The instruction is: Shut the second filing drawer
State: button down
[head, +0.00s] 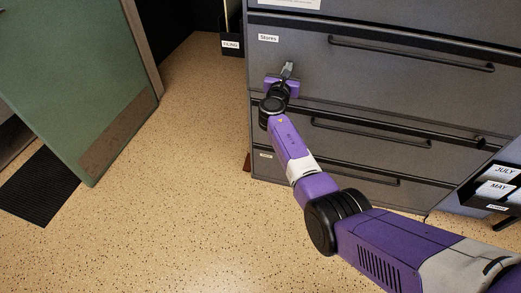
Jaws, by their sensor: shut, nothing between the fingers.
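A grey filing cabinet (400,85) stands at the upper right, with several drawers one above another. A drawer labelled "Stores" (310,58) has a long dark bar handle (410,55). It lies below an upper drawer front (440,18) that is cut off by the frame. A dark band runs along its top edge; I cannot tell how far it stands out. My gripper (288,69) is shut and empty, at the left part of the "Stores" front, below its label and left of the handle. I cannot tell whether it touches the front. My arm hides part of the drawers below.
Lower drawers with bar handles (370,134) sit under the "Stores" drawer. A green door (80,75) and a black mat (45,187) are at the left. The speckled floor (190,190) between is clear.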

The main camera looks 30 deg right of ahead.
jog(key=shift+b+x, duration=0.4)
jog(key=shift+x, duration=0.65)
jog(key=shift+d+r, duration=0.1)
jog(key=shift+r, duration=0.2)
jog(key=shift+s, duration=0.1)
jog(key=p+v, duration=0.4)
jog(key=v, duration=1)
jog(key=shift+a+f, duration=0.25)
jog(key=shift+f, duration=0.15)
